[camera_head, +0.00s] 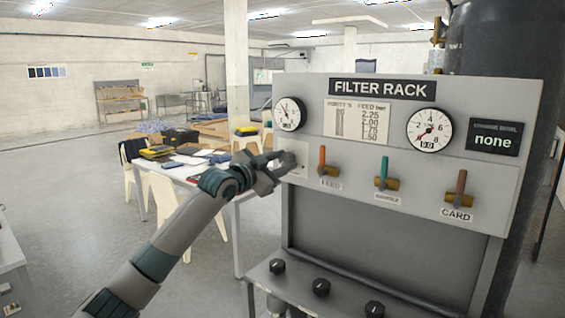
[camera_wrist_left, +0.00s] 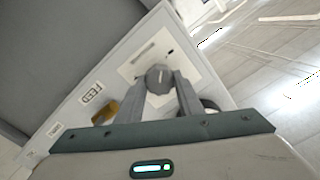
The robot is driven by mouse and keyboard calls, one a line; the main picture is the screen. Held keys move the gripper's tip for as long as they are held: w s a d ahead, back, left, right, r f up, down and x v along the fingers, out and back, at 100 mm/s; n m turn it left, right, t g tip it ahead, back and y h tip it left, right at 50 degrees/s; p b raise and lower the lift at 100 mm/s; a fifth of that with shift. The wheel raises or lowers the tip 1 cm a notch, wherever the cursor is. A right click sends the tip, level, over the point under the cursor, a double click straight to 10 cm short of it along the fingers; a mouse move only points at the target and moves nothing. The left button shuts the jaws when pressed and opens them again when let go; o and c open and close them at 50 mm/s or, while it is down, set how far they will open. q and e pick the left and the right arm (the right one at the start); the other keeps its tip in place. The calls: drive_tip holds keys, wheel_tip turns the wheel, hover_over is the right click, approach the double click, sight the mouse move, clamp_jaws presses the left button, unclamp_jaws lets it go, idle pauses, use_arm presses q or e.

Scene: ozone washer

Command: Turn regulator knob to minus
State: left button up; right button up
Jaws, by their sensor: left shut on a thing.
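The regulator knob (camera_wrist_left: 158,77) is a round grey knob with a pale pointer line, on a light plate at the left end of the filter rack panel. In the wrist view the two fingers of my left gripper (camera_wrist_left: 160,90) are shut on it from both sides. In the head view my left gripper (camera_head: 284,163) reaches the panel and hides most of the knob and its markings. The plus and minus marks are too small to read. My right gripper is not in view.
The panel carries a left gauge (camera_head: 289,114), a right gauge (camera_head: 430,129) and a "none" display (camera_head: 494,137). Feed (camera_head: 323,160), middle (camera_head: 382,170) and card (camera_head: 460,189) levers stand right of my gripper. Black knobs (camera_head: 321,286) sit on the ledge below. A table (camera_head: 185,172) stands behind left.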

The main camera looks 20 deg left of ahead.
use_arm(q)
drive_tip(key=shift+f, duration=0.1)
drive_tip(key=o, duration=1.1)
drive_tip(key=shift+c, duration=0.2)
drive_tip(key=shift+s+a+b, duration=0.25)
drive_tip(key=shift+s+b, duration=0.15)
drive_tip(key=shift+s, duration=0.15)
drive_tip(key=b+v, duration=0.6)
drive_tip(key=v, duration=1)
drive_tip(key=shift+s, duration=0.1)
